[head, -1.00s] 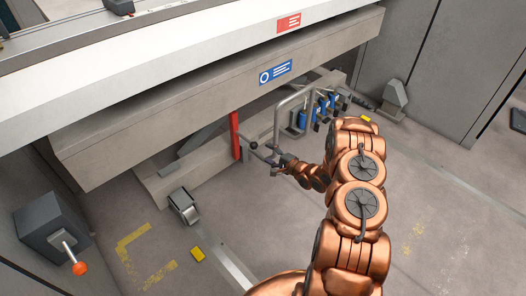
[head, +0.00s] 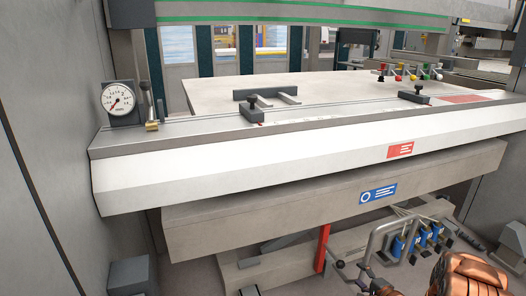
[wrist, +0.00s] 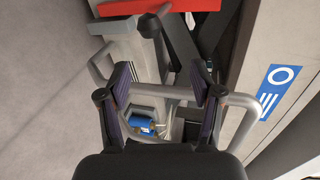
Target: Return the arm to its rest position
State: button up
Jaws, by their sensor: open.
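My arm (head: 468,274) shows as copper-coloured links at the lower right of the head view, folded low in front of the machine. Beyond the fingers are the grey pipe frame and a blue valve unit (wrist: 143,124). A red bar (wrist: 155,7) crosses the top of the wrist view.
The panel bender's white front beam (head: 290,153) overhangs the pipes and blue valves (head: 415,240). A red upright (head: 323,248) stands beside them. A pressure gauge (head: 118,100) and lever are at the left. Coloured knobs (head: 410,72) stand on the bed behind. Grey walls close both sides.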

jog(key=s+d+r+n+g+h+p, duration=0.1)
jog(key=r+n+g+h+p, duration=0.15)
jog(key=r, duration=0.65)
jog(key=s+r+n+g+h+p, duration=0.15)
jog(key=r+p, duration=0.25)
jog(key=r, duration=0.5)
jog(key=s+d+r+n+g+h+p, duration=0.15)
jog(key=r+p, duration=0.25)
jog(key=r, duration=0.4)
jog(key=s+a+r+n+g+h+p, duration=0.1)
jog(key=s+a+r+p, duration=0.15)
jog(key=r, duration=0.25)
jog(key=s+a+r+n+g+p, duration=0.1)
jog(key=s+r, duration=0.2)
jog(key=r, duration=0.2)
jog(key=s+a+r+n+g+p, duration=0.2)
jog(key=s+a+r+p, duration=0.2)
jog(key=s, duration=0.9)
jog(key=s+a+r+n+g+y+p, duration=0.1)
jog(key=s+a+r+n+g+p, duration=0.2)
jog(key=s+a+r, duration=0.7)
jog(key=s+a+r+n+g+y+p, duration=0.1)
jog(key=s+a+r+n+g+p, duration=0.2)
jog(key=s+a+r+p, duration=0.3)
jog(key=s+a+r, duration=0.1)
jog(key=s+r, duration=0.3)
jog(key=s, duration=0.6)
jog(key=shift+s+r+p, duration=0.2)
jog(key=shift+r+p, duration=0.1)
